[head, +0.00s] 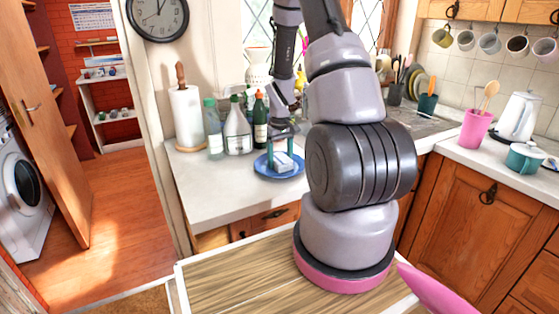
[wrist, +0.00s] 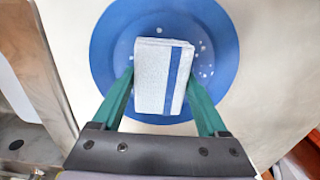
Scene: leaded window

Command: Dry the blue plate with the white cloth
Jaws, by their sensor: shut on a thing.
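The blue plate (head: 262,168) lies on the white counter near its front edge. In the wrist view the plate (wrist: 110,50) shows several small pale drops, mostly to the right of the cloth. The white cloth (head: 284,162) is folded into a block with a blue stripe. It also shows in the wrist view (wrist: 152,75), over the middle of the plate. My gripper (head: 284,146) points down over the plate, its green fingers shut on the cloth's two sides. In the wrist view my gripper (wrist: 160,85) holds it. Whether the cloth touches the plate is hard to tell.
A paper towel roll (head: 187,115) stands at the left. The white counter (head: 215,190) is clear in front and left of the plate. A sink lies to the right.

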